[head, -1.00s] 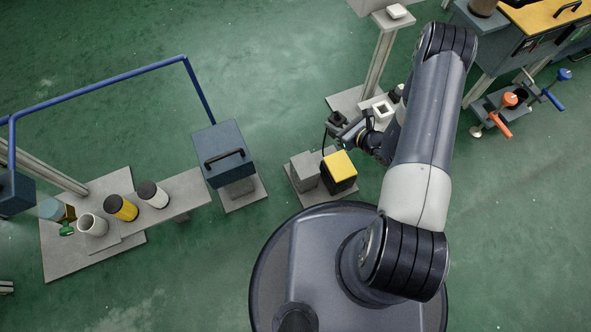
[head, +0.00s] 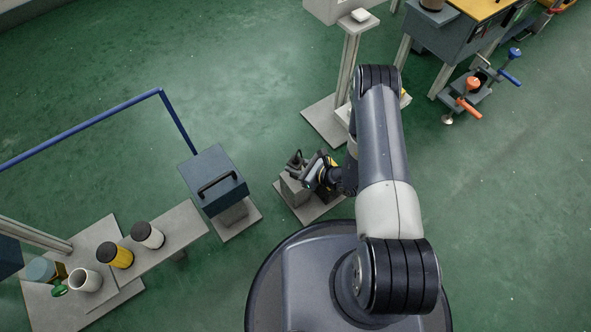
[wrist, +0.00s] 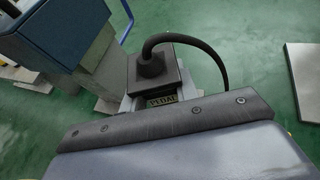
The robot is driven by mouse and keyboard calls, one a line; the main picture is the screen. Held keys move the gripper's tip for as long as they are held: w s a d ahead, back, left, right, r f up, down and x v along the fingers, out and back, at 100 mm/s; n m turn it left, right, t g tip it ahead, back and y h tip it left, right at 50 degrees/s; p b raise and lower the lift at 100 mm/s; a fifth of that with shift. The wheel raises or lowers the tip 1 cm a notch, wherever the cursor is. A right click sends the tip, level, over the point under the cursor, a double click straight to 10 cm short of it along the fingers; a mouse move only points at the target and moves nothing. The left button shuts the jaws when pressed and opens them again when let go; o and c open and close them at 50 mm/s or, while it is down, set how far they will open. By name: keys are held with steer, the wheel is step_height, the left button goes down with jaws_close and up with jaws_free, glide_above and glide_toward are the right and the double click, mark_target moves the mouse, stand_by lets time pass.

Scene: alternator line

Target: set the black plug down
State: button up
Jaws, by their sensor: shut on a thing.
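The black plug (wrist: 154,68) is beyond my gripper's edge in the wrist view, with a thick black cable curving from its top to the right. In the head view the plug (head: 295,160) is small and dark, at the tip of my gripper (head: 308,172). My gripper is shut on the plug, over the grey block (head: 292,190) on a pale base plate (head: 309,213). The fingertips are mostly hidden. I cannot tell whether the plug touches the block.
A blue-grey box (head: 213,180) with a black handle stands just left. Several cylinders, one a yellow and black can (head: 115,256), stand further left. A pale pedestal (head: 347,75) stands behind. Open green floor lies between.

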steer(key=shift+f, duration=1)
steer(key=shift+f, duration=0.1)
steer(key=shift+f+b, duration=0.15)
steer(key=shift+b, duration=0.25)
steer(key=o, duration=1)
steer(key=shift+o, duration=0.2)
steer(key=shift+r, duration=0.2)
steer(key=shift+d+r+p, duration=0.15)
steer(key=shift+p, duration=0.25)
steer(key=p+v, duration=0.2)
steer(key=v, duration=0.9)
steer(key=shift+s+d+p, duration=0.2)
steer(key=shift+s+p, duration=0.05)
steer(key=shift+p, duration=0.05)
steer(key=shift+r, duration=0.15)
